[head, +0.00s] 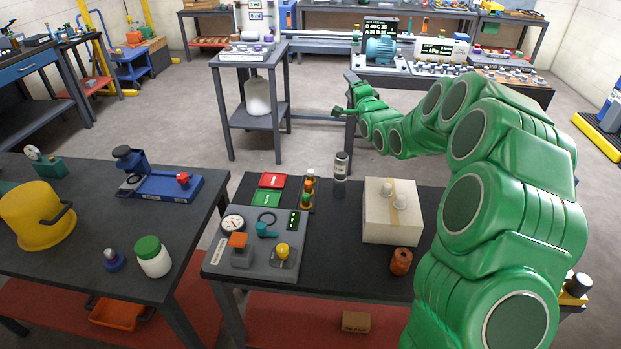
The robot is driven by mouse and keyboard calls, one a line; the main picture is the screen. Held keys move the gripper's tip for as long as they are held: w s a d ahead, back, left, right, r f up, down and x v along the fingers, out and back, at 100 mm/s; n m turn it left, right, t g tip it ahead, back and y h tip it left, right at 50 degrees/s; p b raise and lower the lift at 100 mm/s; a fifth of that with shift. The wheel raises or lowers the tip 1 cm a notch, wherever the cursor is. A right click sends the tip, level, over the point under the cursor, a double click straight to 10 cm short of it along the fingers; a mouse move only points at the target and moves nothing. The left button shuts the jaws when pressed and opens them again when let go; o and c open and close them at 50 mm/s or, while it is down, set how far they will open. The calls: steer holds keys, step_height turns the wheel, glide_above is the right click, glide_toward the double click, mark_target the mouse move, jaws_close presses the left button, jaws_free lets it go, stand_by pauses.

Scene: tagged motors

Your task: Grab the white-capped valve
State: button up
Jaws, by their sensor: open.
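No valve with a white cap can be told for certain in the head view. A grey panel (262,262) on that table bears an orange-capped valve (238,241) and a yellow-knobbed one (283,251). Small pale-topped parts on the rear stand (250,50) are too small to tell. My gripper (337,112) is open, with nothing seen in it, at the end of my green arm, raised beyond the front table.
A grey cylinder (341,175) stands by the box, with an orange-brown cylinder (401,262) in front. The left table holds a green-lidded jar (152,257) and a yellow container (38,216). A rear bench carries a blue motor (380,50). Open floor (180,115) lies at left centre.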

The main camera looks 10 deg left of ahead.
step_height(320, 180, down, 3)
steer(key=a+m+h, duration=0.2)
steer(key=m+h, duration=0.1)
steer(key=m, duration=0.5)
steer(key=m+g+h, duration=0.2)
steer(key=m+g, duration=0.3)
steer(key=m, duration=1)
glide_above(310, 172)
steer(key=s, duration=0.4)
step_height(310, 172, down, 19)
steer(key=shift+w+d+f, duration=0.1)
steer(key=shift+d+f, duration=0.05)
steer(key=shift+f, duration=0.9)
steer(key=shift+w+d+f, duration=0.1)
steer(key=shift+d+f, duration=0.05)
steer(key=shift+f, duration=0.9)
steer(key=shift+d+f, duration=0.15)
steer(key=shift+f, duration=0.9)
steer(key=shift+w+f, duration=0.15)
steer(key=shift+f, duration=0.2)
steer(key=shift+w+f, duration=0.25)
steer(key=shift+w, duration=0.45)
steer(key=shift+w+a+f, duration=0.25)
steer(key=shift+w+a, duration=0.05)
steer(key=shift+w, duration=0.15)
jaws_close()
